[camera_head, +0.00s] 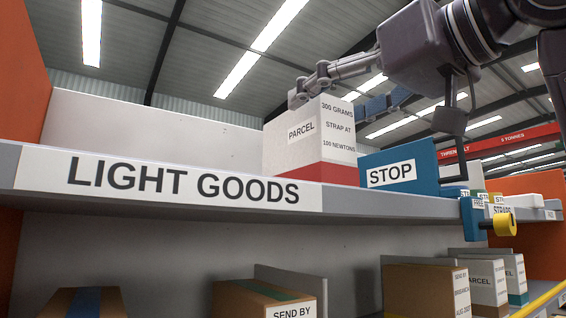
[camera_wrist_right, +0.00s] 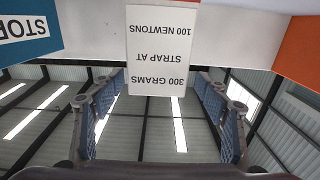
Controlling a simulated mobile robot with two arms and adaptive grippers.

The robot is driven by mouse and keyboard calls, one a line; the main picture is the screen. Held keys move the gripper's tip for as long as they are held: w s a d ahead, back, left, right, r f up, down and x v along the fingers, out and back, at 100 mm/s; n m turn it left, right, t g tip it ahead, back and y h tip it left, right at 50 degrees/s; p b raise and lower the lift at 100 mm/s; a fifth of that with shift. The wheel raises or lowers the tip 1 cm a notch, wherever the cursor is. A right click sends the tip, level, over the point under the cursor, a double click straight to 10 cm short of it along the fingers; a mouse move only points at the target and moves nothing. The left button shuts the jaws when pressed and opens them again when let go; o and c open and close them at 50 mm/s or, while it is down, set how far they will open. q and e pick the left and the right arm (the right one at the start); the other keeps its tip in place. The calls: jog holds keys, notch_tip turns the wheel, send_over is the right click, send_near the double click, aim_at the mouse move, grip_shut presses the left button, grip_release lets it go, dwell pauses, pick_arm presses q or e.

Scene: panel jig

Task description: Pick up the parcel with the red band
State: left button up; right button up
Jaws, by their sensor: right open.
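The parcel (camera_head: 290,150) is a white box with a red band around its bottom, upright on the shelf marked LIGHT GOODS. Its side lettering reads 300 GRAMS, STRAP AT 100 NEWTONS. My right gripper (camera_head: 332,102) is open at the parcel's top, its fingers pointing left and apart. In the right wrist view the parcel's lettered face (camera_wrist_right: 160,50) is upside down, in line with the gap between the two fingers (camera_wrist_right: 160,100). I cannot tell whether a finger touches it. My left gripper is not in view.
A blue STOP block (camera_head: 410,165) stands close to the parcel's right. A white back wall (camera_head: 150,130) and an orange end panel (camera_head: 30,80) bound the shelf (camera_head: 360,203). A blue fixture with a yellow knob (camera_head: 505,225) sits at its front edge. Several boxes stand below.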

jog(key=shift+w, duration=0.6)
jog(key=shift+w+r+p, duration=0.1)
jog(key=shift+w+p, duration=0.2)
jog(key=shift+p, duration=0.2)
jog(key=a+p, duration=0.1)
jog(key=w+a+p, duration=0.1)
jog(key=p, duration=0.1)
jog(key=shift+w+r, duration=0.15)
jog(key=shift+r, duration=0.2)
jog(key=x, duration=0.1)
jog(key=p+x, duration=0.1)
jog(key=x, duration=0.1)
jog(key=shift+w+f, duration=0.3)
jog(key=shift+s, duration=0.25)
jog(key=shift+c, duration=1.1)
jog(key=c, duration=1)
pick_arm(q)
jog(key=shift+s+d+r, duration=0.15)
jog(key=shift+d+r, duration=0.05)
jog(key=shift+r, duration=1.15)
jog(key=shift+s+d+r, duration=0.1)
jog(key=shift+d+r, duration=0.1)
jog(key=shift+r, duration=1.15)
pick_arm(e)
grip_shut()
